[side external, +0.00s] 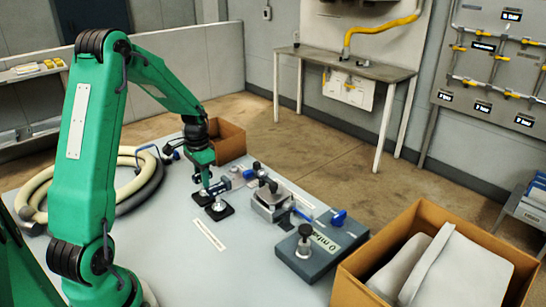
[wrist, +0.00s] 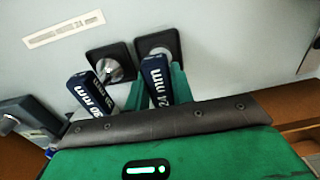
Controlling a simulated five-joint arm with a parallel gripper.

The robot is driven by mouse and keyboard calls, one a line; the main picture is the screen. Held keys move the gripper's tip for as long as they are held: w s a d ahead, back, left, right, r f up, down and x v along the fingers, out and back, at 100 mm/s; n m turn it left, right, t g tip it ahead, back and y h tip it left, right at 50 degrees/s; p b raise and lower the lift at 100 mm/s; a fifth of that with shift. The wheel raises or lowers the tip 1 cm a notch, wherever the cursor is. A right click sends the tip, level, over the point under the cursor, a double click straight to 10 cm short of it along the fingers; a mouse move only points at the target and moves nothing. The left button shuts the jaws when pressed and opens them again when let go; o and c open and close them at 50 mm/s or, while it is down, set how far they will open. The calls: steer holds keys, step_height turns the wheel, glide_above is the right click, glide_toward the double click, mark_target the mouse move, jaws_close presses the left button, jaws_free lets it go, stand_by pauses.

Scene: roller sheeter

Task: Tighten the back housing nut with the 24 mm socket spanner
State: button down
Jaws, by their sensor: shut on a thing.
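My gripper (side external: 207,187) is low over the table, just above two black square pads. In the wrist view my gripper (wrist: 160,90) has its green fingers shut on the right-hand dark blue spanner handle (wrist: 153,80), whose label reads "mm" with a leading 2; the rest is partly cut off. A second blue spanner handle (wrist: 86,92), apparently marked 30 mm, lies to its left, outside the fingers. The metal ends are over or near the pads (wrist: 122,52); contact cannot be told. The grey machine block (side external: 270,212) stands right of the gripper. I cannot make out the back housing nut.
A dark blue box (side external: 310,268) with a black knob stands front right. A cardboard box (side external: 365,293) with grey pieces is at the right edge. A coiled hose (side external: 130,195) lies left, and a small cardboard box (side external: 230,143) stands behind. The front middle of the table (side external: 190,270) is clear.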

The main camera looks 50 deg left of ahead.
steer(key=shift+r, duration=0.2)
steer(key=shift+r, duration=2.35)
